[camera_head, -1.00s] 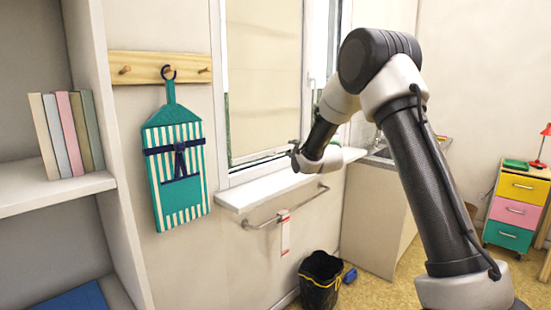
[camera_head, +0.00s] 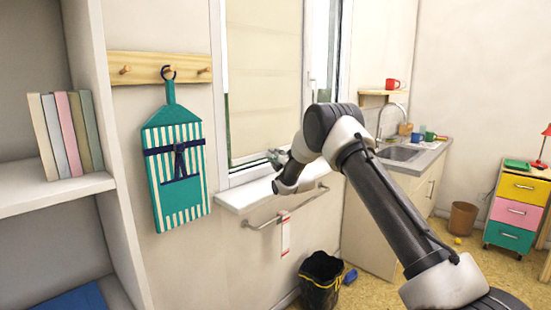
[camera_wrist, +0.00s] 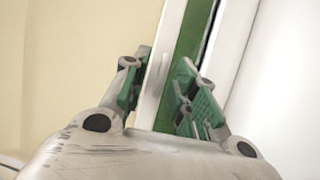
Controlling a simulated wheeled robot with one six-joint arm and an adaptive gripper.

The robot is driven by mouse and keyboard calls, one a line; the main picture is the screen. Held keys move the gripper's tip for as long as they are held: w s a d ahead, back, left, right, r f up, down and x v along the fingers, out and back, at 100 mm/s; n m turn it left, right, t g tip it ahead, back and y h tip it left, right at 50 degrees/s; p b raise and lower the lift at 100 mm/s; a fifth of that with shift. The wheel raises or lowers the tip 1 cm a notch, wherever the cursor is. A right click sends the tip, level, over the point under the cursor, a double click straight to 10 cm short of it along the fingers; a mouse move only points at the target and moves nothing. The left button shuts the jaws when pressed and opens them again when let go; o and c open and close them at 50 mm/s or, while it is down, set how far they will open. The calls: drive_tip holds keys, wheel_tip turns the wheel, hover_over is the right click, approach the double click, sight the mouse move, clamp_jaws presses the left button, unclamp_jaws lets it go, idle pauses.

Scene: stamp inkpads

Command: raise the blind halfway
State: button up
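The beige blind (camera_head: 262,80) hangs down over the window, its lower part close above the sill. My gripper (camera_head: 277,157) is in front of the lower window, just above the sill. In the wrist view, my gripper (camera_wrist: 164,60) has its two green-padded fingers apart. The blind (camera_wrist: 65,60) fills the left of that view. A white upright strip (camera_wrist: 160,65) with a small slot-like mark shows between the fingers; I cannot tell whether it is touched. The blind's bottom edge and any cord are not clear.
The white sill (camera_head: 238,197) with a rail (camera_head: 262,224) lies below my gripper. A striped apron (camera_head: 180,175) hangs left of the window. A black bin (camera_head: 320,278) stands below. The sink counter (camera_head: 425,158) is at the right.

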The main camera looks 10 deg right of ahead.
clamp_jaws()
wheel_tip(320, 180, up, 36)
drive_tip(key=shift+f, duration=0.15)
idle(0.4)
unclamp_jaws()
drive_tip(key=shift+s, duration=0.1)
